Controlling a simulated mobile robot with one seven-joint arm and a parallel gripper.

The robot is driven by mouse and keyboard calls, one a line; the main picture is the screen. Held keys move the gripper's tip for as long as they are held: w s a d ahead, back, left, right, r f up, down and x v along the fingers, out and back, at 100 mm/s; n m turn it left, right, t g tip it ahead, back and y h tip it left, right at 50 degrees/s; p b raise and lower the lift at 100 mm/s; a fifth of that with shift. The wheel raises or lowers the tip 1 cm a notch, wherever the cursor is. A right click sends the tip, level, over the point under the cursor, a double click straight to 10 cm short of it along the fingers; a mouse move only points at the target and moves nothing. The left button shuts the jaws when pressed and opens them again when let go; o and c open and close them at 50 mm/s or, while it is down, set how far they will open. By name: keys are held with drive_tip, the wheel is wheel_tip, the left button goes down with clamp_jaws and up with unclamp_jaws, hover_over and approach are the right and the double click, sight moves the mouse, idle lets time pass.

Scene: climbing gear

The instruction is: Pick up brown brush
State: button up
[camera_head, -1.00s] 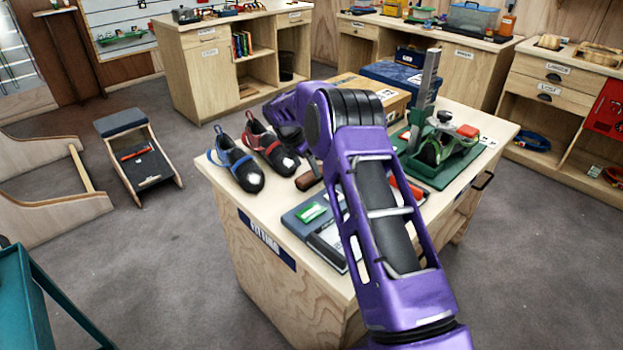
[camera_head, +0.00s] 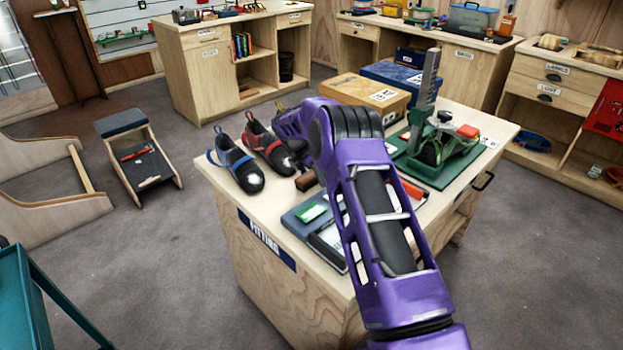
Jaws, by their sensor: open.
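The brown brush (camera_head: 306,181) lies on the wooden fitting table (camera_head: 290,296), just right of the shoes. Only its brown left end shows; my purple arm covers the rest. My gripper (camera_head: 299,154) is open, small and dark in the head view, above and behind the visible end of the brush. My wrist and forearm partly hide it, and I see nothing held. I cannot tell its exact height over the brush.
A blue-trimmed shoe (camera_head: 238,167) and a red-trimmed shoe (camera_head: 266,146) stand left of the brush. Behind are a cardboard box (camera_head: 362,91) and a blue box (camera_head: 398,76). A green measuring device (camera_head: 440,160) stands right.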

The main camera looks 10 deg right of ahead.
sight(312, 174)
clamp_jaws()
idle(0.3)
drive_tip(key=shift+r, duration=0.1)
wheel_tip(312, 174, up, 10)
drive_tip(key=shift+r+p, duration=0.15)
drive_tip(key=shift+p, duration=0.25)
drive_tip(key=c, duration=0.7)
unclamp_jaws()
drive_tip(key=c, duration=0.6)
